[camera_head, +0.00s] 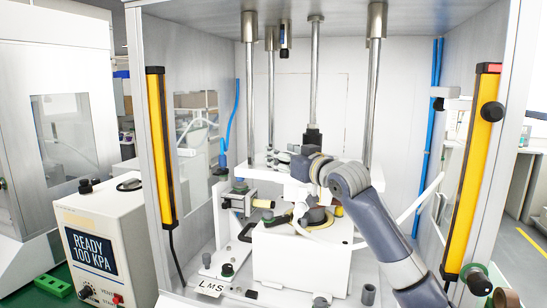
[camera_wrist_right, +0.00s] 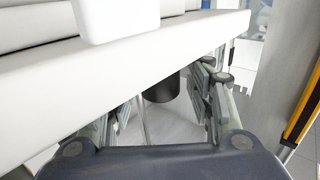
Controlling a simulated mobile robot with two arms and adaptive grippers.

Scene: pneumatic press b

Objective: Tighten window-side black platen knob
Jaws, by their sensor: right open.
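The white platen (camera_wrist_right: 100,95) crosses the right wrist view, and its edge also shows in the head view (camera_head: 257,171). A black cylindrical knob (camera_wrist_right: 162,88) shows below the platen's edge, its upper part hidden. I cannot tell whether it is the window-side one. My right gripper (camera_wrist_right: 168,103) is open, with one finger on each side of the black knob in the picture. A gap shows between the knob and the fingers, so it is not gripped. In the head view my right arm reaches into the press from the lower right, and its fingers are hard to make out. My left gripper is not in view.
Steel guide columns (camera_head: 371,95) rise around the platen. A white block (camera_head: 285,260) stands below it on the press base. Yellow light bars (camera_head: 161,145) flank the opening, with another on the right (camera_head: 472,180). A control box (camera_head: 100,245) stands at the left.

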